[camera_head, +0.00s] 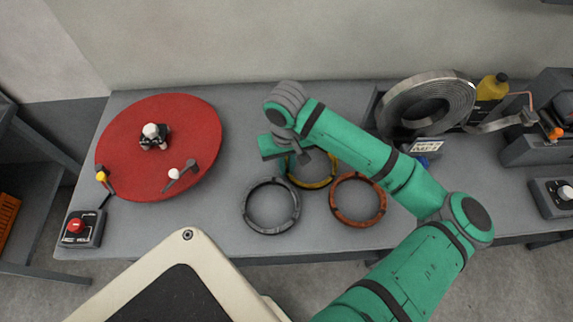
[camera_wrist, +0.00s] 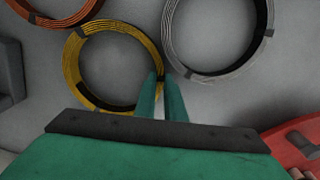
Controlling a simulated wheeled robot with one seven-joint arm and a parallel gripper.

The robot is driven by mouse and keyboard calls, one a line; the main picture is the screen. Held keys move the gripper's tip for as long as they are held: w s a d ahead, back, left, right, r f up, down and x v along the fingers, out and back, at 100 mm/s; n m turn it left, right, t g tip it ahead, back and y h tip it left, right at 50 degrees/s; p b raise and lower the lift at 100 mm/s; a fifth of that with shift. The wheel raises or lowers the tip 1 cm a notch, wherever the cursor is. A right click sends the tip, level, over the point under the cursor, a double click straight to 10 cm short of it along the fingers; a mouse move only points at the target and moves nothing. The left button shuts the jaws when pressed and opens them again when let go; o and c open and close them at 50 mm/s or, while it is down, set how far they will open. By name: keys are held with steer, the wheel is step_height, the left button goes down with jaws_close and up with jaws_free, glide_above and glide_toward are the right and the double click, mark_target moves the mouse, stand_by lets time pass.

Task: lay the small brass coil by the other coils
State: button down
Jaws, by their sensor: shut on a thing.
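The small brass coil (camera_head: 312,186) is a yellow ring on the grey bench, partly hidden behind my gripper (camera_head: 303,158) in the head view. In the wrist view my gripper (camera_wrist: 165,76) has its two green fingers close together at the right side of the brass coil (camera_wrist: 72,68), shut on its rim. The coil looks flat; whether it touches the bench I cannot tell. A grey coil (camera_head: 248,207) lies to its lower left and a copper-orange coil (camera_head: 358,221) to its lower right. The brass coil sits very close to both.
A red round turntable (camera_head: 135,185) with small fittings is at the bench's left. A red-button box (camera_head: 82,228) is at its front-left corner. A large metal strip coil (camera_head: 400,105) and machinery stand at the right. Bare bench (camera_head: 215,220) lies left of the grey coil.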

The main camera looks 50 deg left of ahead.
steer(key=shift+f, duration=0.25)
steer(key=shift+f, duration=0.1)
steer(key=c, duration=1.8)
jaws_free()
steer(key=shift+d, duration=0.1)
steer(key=shift+c, duration=0.2)
steer(key=shift+s, duration=0.1)
